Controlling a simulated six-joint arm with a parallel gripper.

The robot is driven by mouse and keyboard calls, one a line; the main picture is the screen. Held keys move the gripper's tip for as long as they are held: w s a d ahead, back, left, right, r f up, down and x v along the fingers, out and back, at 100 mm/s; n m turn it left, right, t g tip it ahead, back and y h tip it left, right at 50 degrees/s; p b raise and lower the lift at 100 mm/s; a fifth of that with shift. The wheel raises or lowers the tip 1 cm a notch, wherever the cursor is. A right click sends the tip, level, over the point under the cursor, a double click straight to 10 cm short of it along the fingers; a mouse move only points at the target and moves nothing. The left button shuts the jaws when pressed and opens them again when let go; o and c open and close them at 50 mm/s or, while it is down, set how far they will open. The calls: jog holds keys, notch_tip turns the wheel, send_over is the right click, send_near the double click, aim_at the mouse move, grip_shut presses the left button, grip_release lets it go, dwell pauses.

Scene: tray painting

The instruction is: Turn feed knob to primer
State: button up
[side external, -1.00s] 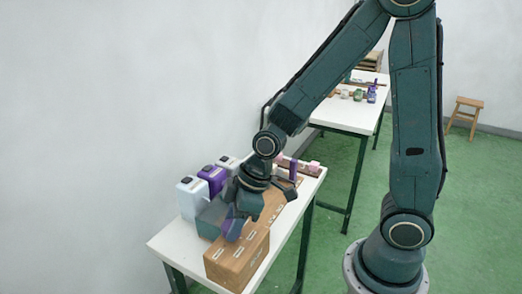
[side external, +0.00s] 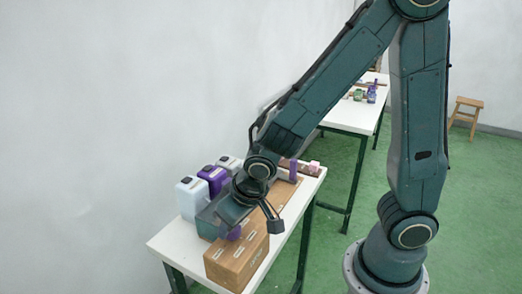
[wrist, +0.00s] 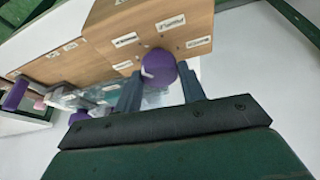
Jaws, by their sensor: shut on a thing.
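The feed knob (wrist: 158,68) is a purple round knob with a white mark on the left of its face in the wrist view. It sits on the brown box (wrist: 145,22), among several small white labels too small to read. My gripper (wrist: 160,80) is shut on the knob, with one dark finger on each side. In the side view the knob (side external: 234,233) shows as purple at the box's left edge. The brown box (side external: 235,262) stands at the near end of the white table. My wrist hides part of it.
White and purple containers (side external: 192,199) stand at the wall side of the white table (side external: 170,243). A purple upright piece (side external: 293,170) and pink items (side external: 312,166) are at its far end. A second table (side external: 352,118) and a wooden stool (side external: 466,112) stand farther back.

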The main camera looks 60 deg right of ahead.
jog(key=shift+m+h, duration=0.4)
jog(key=shift+m, duration=0.4)
jog(key=o, duration=1)
jog(key=shift+r, duration=0.2)
jog(key=shift+v, duration=6.75)
